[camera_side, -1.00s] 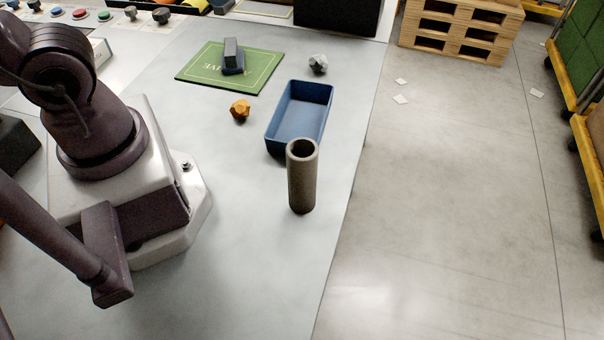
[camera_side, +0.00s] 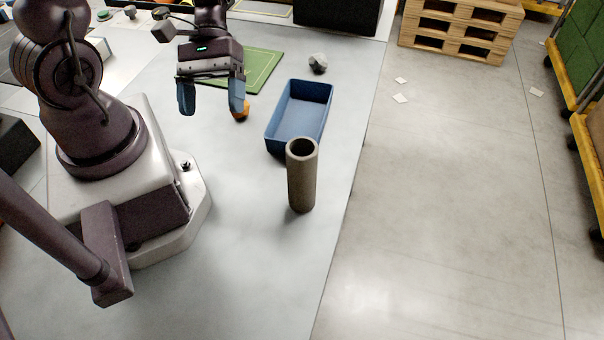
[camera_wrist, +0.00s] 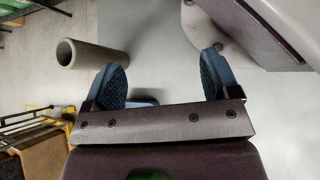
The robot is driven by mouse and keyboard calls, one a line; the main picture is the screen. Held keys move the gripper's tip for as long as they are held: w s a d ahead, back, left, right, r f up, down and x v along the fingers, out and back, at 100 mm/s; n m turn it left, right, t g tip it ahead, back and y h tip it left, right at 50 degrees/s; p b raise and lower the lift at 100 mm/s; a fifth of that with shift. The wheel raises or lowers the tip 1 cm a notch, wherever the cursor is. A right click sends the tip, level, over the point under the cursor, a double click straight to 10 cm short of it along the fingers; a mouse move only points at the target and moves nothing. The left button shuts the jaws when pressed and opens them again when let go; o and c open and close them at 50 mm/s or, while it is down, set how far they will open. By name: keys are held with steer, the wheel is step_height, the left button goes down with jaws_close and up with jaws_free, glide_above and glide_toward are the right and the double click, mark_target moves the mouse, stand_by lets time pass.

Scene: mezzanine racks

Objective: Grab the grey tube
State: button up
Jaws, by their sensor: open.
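The grey tube (camera_side: 302,180) stands upright on the table near its right edge, its open end up, just in front of the blue bin. My gripper (camera_side: 212,108) is open and empty, pointing down above the table, to the left of the tube and farther back. The blue fingers are well apart, with nothing between them. In the wrist view the tube (camera_wrist: 92,55) appears at the upper left, beyond the left finger and apart from it. The gripper's fingers (camera_wrist: 165,75) frame bare table there.
A blue bin (camera_side: 318,92) stands right behind the tube. An orange lump (camera_side: 243,115) lies partly behind my right finger. A grey lump (camera_side: 318,63) sits behind the bin, and a green mat (camera_side: 262,66) lies behind my gripper. The table left of the tube is clear.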

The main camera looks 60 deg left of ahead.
steer(key=d+f+n+t+h, duration=0.1)
steer(key=f+n+t+h, duration=0.1)
steer(key=n+t, duration=0.1)
steer(key=d+f+n+t+h, duration=0.1)
steer(key=f+n+t+h, duration=0.1)
steer(key=n, duration=0.3)
steer(key=w+d+f+n+t+h, duration=0.1)
steer(key=d+f+n+t+h, duration=0.1)
steer(key=f+n+t+h, duration=0.1)
steer(key=shift+f+n+t+h, duration=0.3)
steer(key=shift+f+n+h, duration=0.2)
steer(key=shift+h, duration=0.1)
steer(key=w+n+t, duration=0.1)
steer(key=t, duration=0.1)
steer(key=w+a+t+y, duration=0.1)
steer(key=w+t, duration=0.1)
steer(key=shift+w+n, duration=0.15)
steer(key=shift+n, duration=0.25)
glide_toward(307, 174)
steer(key=w, duration=0.1)
steer(key=w+d+f, duration=0.1)
steer(key=w+f, duration=0.1)
steer(key=shift+d, duration=0.35)
steer(key=shift+s+x, duration=0.2)
steer(key=shift+x, duration=2.95)
steer(key=shift+d+f, duration=0.1)
steer(key=shift+c, duration=0.2)
steer(key=c, duration=1)
